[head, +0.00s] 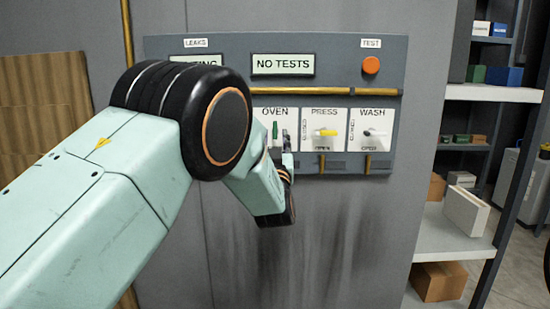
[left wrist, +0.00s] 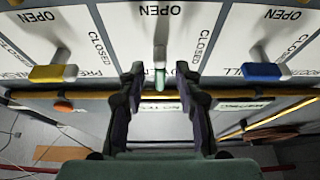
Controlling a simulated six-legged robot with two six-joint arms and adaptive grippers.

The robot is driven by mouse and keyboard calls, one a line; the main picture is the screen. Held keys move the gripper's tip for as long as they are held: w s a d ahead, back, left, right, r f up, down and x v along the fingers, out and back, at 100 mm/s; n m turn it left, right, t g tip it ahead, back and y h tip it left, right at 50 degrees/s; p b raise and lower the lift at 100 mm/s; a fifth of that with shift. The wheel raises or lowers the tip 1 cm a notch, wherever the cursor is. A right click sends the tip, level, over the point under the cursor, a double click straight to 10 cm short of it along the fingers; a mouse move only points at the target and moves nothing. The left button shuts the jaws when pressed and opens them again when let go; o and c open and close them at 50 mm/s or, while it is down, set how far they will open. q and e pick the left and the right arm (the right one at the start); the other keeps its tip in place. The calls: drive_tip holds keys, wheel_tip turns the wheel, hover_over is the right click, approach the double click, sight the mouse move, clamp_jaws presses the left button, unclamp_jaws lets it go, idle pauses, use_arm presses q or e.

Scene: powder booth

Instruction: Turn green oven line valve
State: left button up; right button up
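The green oven valve handle (head: 275,131) stands upright on the white plate marked OVEN (head: 274,112). In the left wrist view, which shows the panel upside down, the green handle (left wrist: 160,79) on its metal stem is at the middle. My left gripper (head: 288,152) is at the oven plate. In the left wrist view my left gripper (left wrist: 160,88) is open, one finger on each side of the handle, with gaps visible on both sides. My right gripper is not in view.
The yellow press handle (head: 326,132) and white wash handle (head: 374,132) are to the right. A blue handle (left wrist: 262,72) shows on the other side in the wrist view. Above are a brass pipe (head: 330,91), a NO TESTS sign (head: 283,64) and an orange button (head: 371,65). Shelves (head: 455,235) stand right.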

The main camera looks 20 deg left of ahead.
use_arm(q)
drive_tip(key=v, duration=0.9)
drive_tip(key=shift+s, duration=0.2)
drive_tip(key=shift+f, duration=0.1)
drive_tip(key=s+a+f+m+g+h+p, duration=0.15)
drive_tip(key=s+f+g, duration=0.25)
drive_tip(key=f, duration=0.5)
drive_tip(key=s+f+m+g+h, duration=0.1)
drive_tip(key=s+f+g+h, duration=0.15)
drive_tip(key=s+f, duration=0.45)
drive_tip(key=s+a+f+m+g+h, duration=0.15)
drive_tip(key=f+g, duration=0.25)
drive_tip(key=f, duration=0.7)
drive_tip(key=s+f+g+p, duration=0.2)
drive_tip(key=s+f+g, duration=0.3)
drive_tip(key=s, duration=1.2)
drive_tip(key=s+f+n+g+p, duration=0.1)
drive_tip(key=s+f+g, duration=0.5)
drive_tip(key=s, duration=1.2)
drive_tip(key=shift+s+a+h+p, duration=0.2)
drive_tip(key=shift+a+h+p, duration=0.15)
drive_tip(key=shift+h+p, duration=0.15)
